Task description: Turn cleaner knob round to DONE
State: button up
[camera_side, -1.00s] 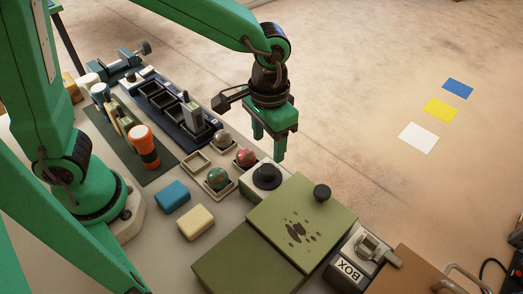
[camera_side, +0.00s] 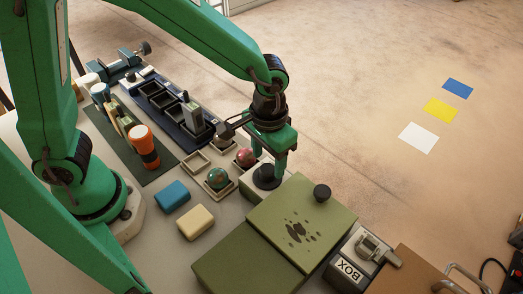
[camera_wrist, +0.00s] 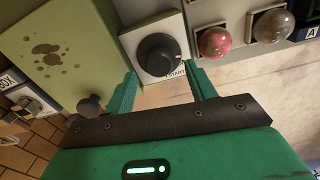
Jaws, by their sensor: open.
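The cleaner knob (camera_side: 266,178) is a round black knob on a small pale box, beside the green lidded box in the side view. In the wrist view the knob (camera_wrist: 159,54) sits on its white plate (camera_wrist: 135,42), with START printed at the plate's lower right edge. DONE cannot be read. My gripper (camera_side: 279,170) is open and empty, pointing down at the knob's far side. In the wrist view my gripper's fingers (camera_wrist: 162,90) are spread to either side, just below the knob, and not closed on it.
The olive green box (camera_side: 290,222) with a dark knob (camera_side: 322,193) stands close on the right. Balls in square holders, one green (camera_side: 217,177) and one red (camera_side: 245,157), sit to the left. A blue block (camera_side: 173,195) and cream block (camera_side: 195,222) lie nearer.

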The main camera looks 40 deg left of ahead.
aim_at(267, 173)
jog(key=shift+f, duration=1.3)
jog(key=c, duration=1)
jog(key=shift+m, duration=1.8)
jog(key=o, duration=1)
